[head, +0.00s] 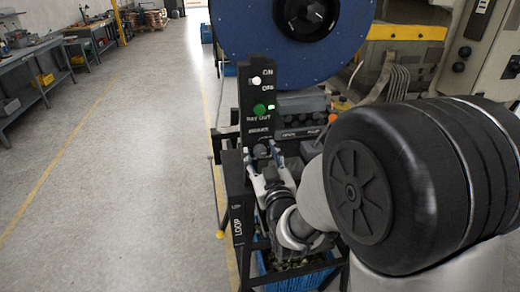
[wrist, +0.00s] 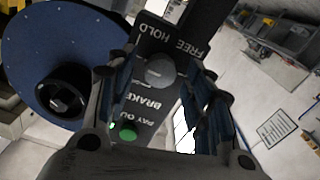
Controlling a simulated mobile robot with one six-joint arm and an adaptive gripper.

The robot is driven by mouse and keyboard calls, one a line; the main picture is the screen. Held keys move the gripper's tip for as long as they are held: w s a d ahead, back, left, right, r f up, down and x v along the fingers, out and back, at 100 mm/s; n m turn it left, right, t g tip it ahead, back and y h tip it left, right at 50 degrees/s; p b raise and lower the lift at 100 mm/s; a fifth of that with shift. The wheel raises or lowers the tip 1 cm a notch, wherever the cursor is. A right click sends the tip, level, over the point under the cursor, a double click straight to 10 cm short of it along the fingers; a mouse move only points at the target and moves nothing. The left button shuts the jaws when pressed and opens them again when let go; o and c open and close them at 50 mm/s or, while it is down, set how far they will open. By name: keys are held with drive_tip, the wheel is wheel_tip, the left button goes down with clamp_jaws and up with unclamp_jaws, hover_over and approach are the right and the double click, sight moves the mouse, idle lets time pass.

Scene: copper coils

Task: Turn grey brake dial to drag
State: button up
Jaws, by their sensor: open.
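The grey brake dial (wrist: 160,71) is a round knob on the black control panel (wrist: 150,103), between the printed words FREE HOLD and BRAKE. In the head view the dial (head: 262,150) shows small and dark just below the word BRAKE, partly hidden by my gripper. My gripper (wrist: 166,66) is open, with one finger on each side of the dial; I cannot tell whether either touches it. In the head view my gripper (head: 263,170) is at the lower part of the panel. The word DRAG and the dial's setting are not readable.
A green button (wrist: 128,132) sits by the words PAY OUT, close to the dial. A white ON/OFF knob (head: 256,81) is higher on the panel. A large blue reel (head: 240,40) stands behind. Blue crate (head: 262,268) below. The floor at left is clear.

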drive_tip(key=shift+c, duration=0.5)
drive_tip(key=c, duration=1)
